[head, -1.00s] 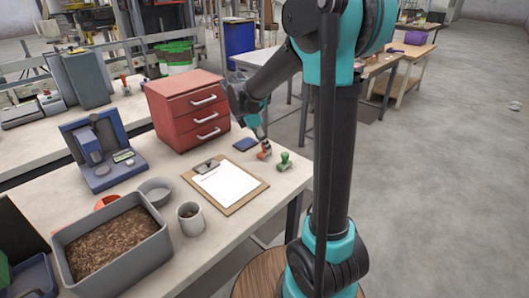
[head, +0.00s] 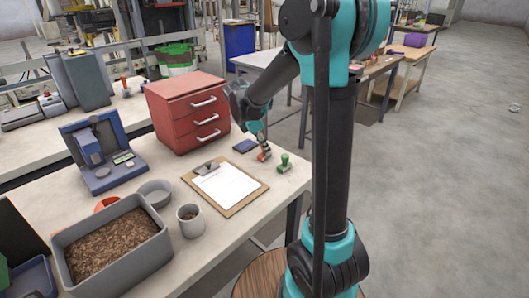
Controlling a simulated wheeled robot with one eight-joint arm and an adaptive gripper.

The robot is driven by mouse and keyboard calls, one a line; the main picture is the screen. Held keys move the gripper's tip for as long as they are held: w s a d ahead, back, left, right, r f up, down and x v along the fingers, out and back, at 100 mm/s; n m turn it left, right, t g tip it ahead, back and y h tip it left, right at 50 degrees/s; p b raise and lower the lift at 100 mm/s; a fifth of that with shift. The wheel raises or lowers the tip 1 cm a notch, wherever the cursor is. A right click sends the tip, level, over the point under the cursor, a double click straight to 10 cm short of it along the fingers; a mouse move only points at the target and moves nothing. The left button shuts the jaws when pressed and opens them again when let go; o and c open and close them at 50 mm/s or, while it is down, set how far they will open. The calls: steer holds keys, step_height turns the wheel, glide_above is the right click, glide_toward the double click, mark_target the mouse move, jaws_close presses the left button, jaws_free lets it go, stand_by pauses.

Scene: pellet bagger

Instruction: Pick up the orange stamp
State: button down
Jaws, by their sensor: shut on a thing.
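The orange stamp (head: 264,156) stands on the table, behind the clipboard and left of the green stamp. My gripper (head: 263,146) comes down from above and is shut on the orange stamp's upper part. The fingers are small in this view and cover part of the stamp. I cannot tell whether the stamp's base touches the table.
The green stamp (head: 284,163) stands close on the right. A dark blue ink pad (head: 245,146) lies just left, and a clipboard (head: 241,204) in front. A red drawer unit (head: 178,112) stands further left. The table edge is near on the right.

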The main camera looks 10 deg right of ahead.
steer(key=shift+r, duration=0.15)
step_height(320, 180, up, 20)
stand_by(0.4)
